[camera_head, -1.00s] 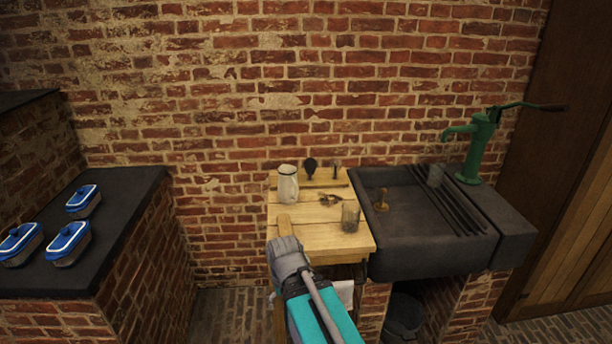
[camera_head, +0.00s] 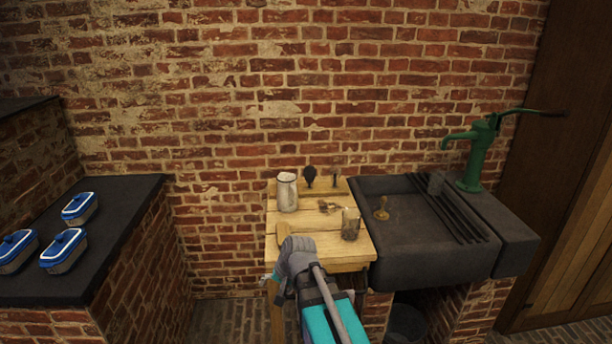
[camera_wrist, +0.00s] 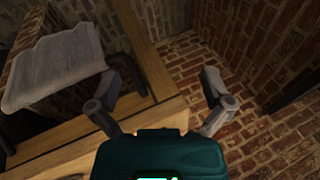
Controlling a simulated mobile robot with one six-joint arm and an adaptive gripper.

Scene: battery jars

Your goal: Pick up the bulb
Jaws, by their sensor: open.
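I cannot pick out the bulb for certain. A small dark rounded thing (camera_head: 310,175) stands at the back of the wooden table (camera_head: 285,260) and may be it. Small brownish pieces (camera_head: 329,207) lie mid-table, too small to make out. In the head view my gripper (camera_head: 297,258) is at the table's front left, short of these things, its fingers hidden behind my wrist. In the wrist view my gripper (camera_wrist: 170,78) is open and empty, its fingers spread over the table's wooden edge and the brick floor. No bulb shows there.
A pale jug (camera_head: 287,190) stands at the table's back left and a glass jar (camera_head: 350,224) at its right. A dark sink (camera_head: 405,262) adjoins on the right. A grey cloth (camera_wrist: 55,68) hangs near my left finger. Brick wall stands behind.

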